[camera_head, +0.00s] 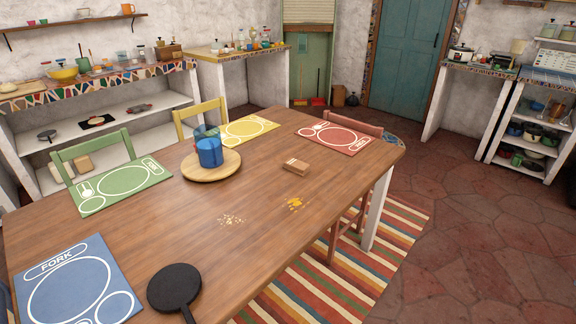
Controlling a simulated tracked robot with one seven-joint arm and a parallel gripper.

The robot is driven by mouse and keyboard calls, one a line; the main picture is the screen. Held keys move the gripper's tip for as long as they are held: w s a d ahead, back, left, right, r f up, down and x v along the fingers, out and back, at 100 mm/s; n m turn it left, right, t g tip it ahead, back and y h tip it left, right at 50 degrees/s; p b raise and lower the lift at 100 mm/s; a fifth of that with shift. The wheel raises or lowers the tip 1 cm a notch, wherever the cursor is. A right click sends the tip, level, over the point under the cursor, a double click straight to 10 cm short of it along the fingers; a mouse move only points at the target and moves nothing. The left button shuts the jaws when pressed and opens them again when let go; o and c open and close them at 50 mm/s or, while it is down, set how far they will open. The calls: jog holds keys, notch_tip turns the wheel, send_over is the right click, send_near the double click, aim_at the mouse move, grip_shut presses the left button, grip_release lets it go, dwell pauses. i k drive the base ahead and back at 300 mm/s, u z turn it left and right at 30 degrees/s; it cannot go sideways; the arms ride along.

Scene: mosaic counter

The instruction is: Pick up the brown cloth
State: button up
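A small brown folded thing (296,166), block-like in shape with a small pale mark on its top, lies flat on the wooden table (190,245) right of the middle. It is the only thing on the table that looks like the brown cloth, but at this size I cannot tell for sure that it is fabric. Nothing touches or covers it. My gripper is not in view.
Left of it, blue cups (209,152) stand on a round wooden board (212,172). Yellow crumbs (295,203) and pale crumbs (230,220) lie nearer. A black pan (174,288) is at the near edge. Chairs flank the table; tiled floor (465,230) is open at right.

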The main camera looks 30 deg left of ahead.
aim_at(300, 168)
jog(key=u, duration=1.55)
jog(key=k, duration=0.9)
jog(key=i, duration=0.9)
jog(key=z, duration=0.1)
